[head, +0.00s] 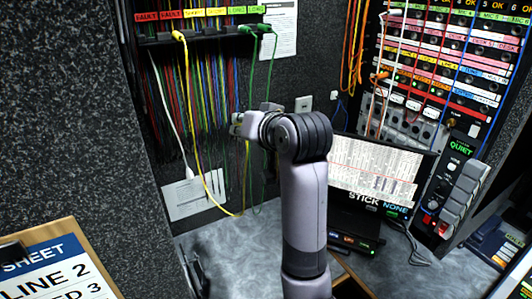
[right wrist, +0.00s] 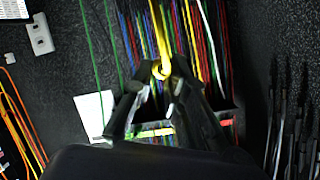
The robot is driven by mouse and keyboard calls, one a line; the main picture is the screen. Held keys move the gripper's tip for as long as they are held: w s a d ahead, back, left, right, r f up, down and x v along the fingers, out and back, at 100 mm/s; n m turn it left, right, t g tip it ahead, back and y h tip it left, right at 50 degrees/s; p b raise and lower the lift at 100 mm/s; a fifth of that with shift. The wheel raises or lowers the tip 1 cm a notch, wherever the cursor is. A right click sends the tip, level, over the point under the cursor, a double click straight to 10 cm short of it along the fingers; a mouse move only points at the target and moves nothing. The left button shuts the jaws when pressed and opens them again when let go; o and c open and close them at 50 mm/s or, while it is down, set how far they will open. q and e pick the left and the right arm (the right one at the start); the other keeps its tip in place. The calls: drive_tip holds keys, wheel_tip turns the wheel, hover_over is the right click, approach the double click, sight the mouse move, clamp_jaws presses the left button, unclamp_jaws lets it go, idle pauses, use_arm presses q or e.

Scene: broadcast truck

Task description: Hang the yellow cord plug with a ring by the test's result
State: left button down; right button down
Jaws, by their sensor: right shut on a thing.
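My right gripper (head: 245,125) is in front of the hanging cords in the head view, below the label rack. In the right wrist view its dark fingers (right wrist: 160,78) are shut on the yellow cord plug (right wrist: 161,68), where a yellow ring-like shape shows. The yellow cord (head: 190,85) runs from the rack down in a long loop and back up toward my gripper. The rack (head: 185,38) carries red labels reading FAULT at left, yellow ones in the middle and green ones at right. The held plug is hidden in the head view. My left gripper is not in view.
A white cord with a plug (head: 188,172) and green cords (head: 271,60) hang nearby. Many thin coloured cords fill the wall behind. A monitor (head: 375,170) and a patch panel (head: 440,70) stand at right. A sign board (head: 60,270) is at lower left.

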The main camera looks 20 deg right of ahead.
drive_tip(key=w+a+r+m+y, duration=0.3)
drive_tip(key=a+r, duration=0.3)
drive_tip(key=r, duration=0.3)
drive_tip(key=w+a+r+m+t+y+p, duration=0.1)
drive_tip(key=w+a+r+m+y, duration=0.3)
drive_tip(key=r, duration=0.6)
drive_tip(key=w+a, duration=0.2)
drive_tip(key=a, duration=0.1)
drive_tip(key=shift+w+a+r, duration=0.15)
drive_tip(key=shift+w+r, duration=0.1)
drive_tip(key=shift+r, duration=0.05)
drive_tip(key=shift+s+p, duration=0.1)
drive_tip(key=shift+p, duration=0.2)
drive_tip(key=shift+w+a+f+p, duration=0.25)
drive_tip(key=shift+w+f+p, duration=0.25)
drive_tip(key=shift+w+p, duration=0.55)
drive_tip(key=shift+w+a+f+p, duration=0.2)
drive_tip(key=shift+w+f+p, duration=0.35)
drive_tip(key=shift+w, duration=0.95)
drive_tip(key=shift+w+a+f+p, duration=0.25)
drive_tip(key=shift+w+f+p, duration=0.2)
drive_tip(key=shift+w+p, duration=0.6)
drive_tip(key=shift+w, duration=0.2)
